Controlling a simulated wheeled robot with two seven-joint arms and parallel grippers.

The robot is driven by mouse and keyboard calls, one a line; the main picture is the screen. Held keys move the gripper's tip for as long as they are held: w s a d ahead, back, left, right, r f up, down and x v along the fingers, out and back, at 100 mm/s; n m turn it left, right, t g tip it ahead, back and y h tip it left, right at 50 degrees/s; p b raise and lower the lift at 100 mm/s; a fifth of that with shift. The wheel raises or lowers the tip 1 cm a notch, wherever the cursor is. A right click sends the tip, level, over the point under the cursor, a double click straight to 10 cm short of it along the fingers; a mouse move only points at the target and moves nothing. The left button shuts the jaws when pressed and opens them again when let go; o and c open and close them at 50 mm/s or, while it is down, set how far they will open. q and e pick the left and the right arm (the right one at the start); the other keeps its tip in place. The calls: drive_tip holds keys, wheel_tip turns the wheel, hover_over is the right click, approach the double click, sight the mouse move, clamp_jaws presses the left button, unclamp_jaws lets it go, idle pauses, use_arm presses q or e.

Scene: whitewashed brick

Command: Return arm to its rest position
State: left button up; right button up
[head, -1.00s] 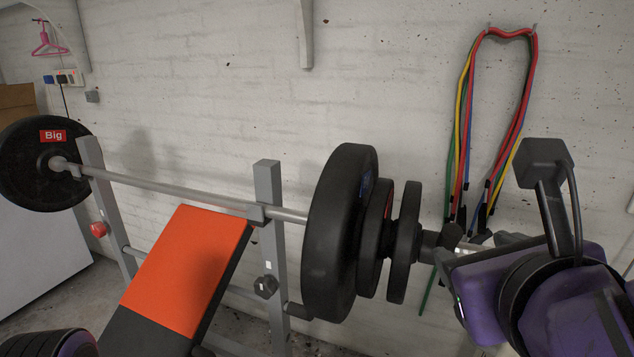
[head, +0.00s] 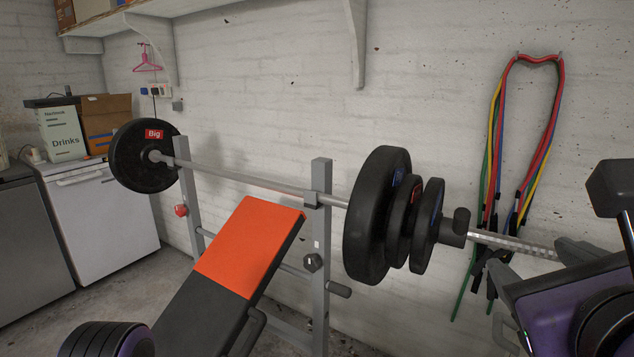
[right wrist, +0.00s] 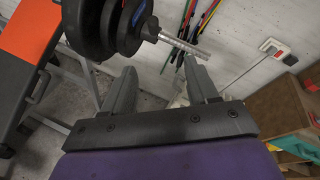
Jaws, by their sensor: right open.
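My right gripper (head: 530,264), on its purple and black arm, is at the right of the head view, by the bare end of the barbell (head: 515,244). In the right wrist view its two grey fingers (right wrist: 158,70) are spread apart with nothing between them. The bar's end (right wrist: 190,46) shows just beyond the tip of the right finger; I cannot tell whether they touch. A black collar (head: 456,228) sits on the bar outside the weight plates (head: 377,215). Part of my left arm shows at the bottom left; its gripper is out of view.
A bench with an orange backrest (head: 249,247) stands under the barbell rack (head: 320,230). Resistance bands (head: 546,150) hang on the brick wall behind my right gripper. A white cabinet (head: 105,220) is at left.

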drive_tip(key=w+a+f+n+t+y+p, duration=0.1)
drive_tip(key=w+a+f+n, duration=0.1)
drive_tip(key=w+f+n, duration=0.3)
drive_tip(key=w+a+f+n+t, duration=0.1)
drive_tip(key=w+a+f+n, duration=0.15)
drive_tip(key=w+n, duration=0.4)
drive_tip(key=w+f+n+g+y+p, duration=0.1)
drive_tip(key=w+f+n+g, duration=0.15)
drive_tip(key=f, duration=0.65)
drive_tip(key=w+f+n+g+y+p, duration=0.1)
drive_tip(key=f+n, duration=0.2)
drive_tip(key=f, duration=0.7)
drive_tip(key=s+d+f+n+g+p, duration=0.1)
drive_tip(key=s+d+f+n+g, duration=0.15)
drive_tip(key=f, duration=0.35)
drive_tip(key=s+d+f+n+g, duration=0.1)
drive_tip(key=s+f+n, duration=0.1)
drive_tip(key=s+f, duration=0.35)
drive_tip(key=s+d+f+n+g+p, duration=0.1)
drive_tip(key=s+d+f+n+g, duration=0.1)
drive_tip(key=f, duration=0.6)
drive_tip(key=s+d+f+n+g+h+p, duration=0.1)
drive_tip(key=s+d+f, duration=0.3)
drive_tip(key=s, duration=0.4)
drive_tip(key=s+d+f+n+g+h+p, duration=0.1)
drive_tip(key=s+d+f+n+g, duration=0.2)
drive_tip(key=s, duration=0.5)
drive_tip(key=shift+s+d+f, duration=0.35)
drive_tip(key=shift+d+f, duration=0.1)
drive_tip(key=shift+d, duration=0.45)
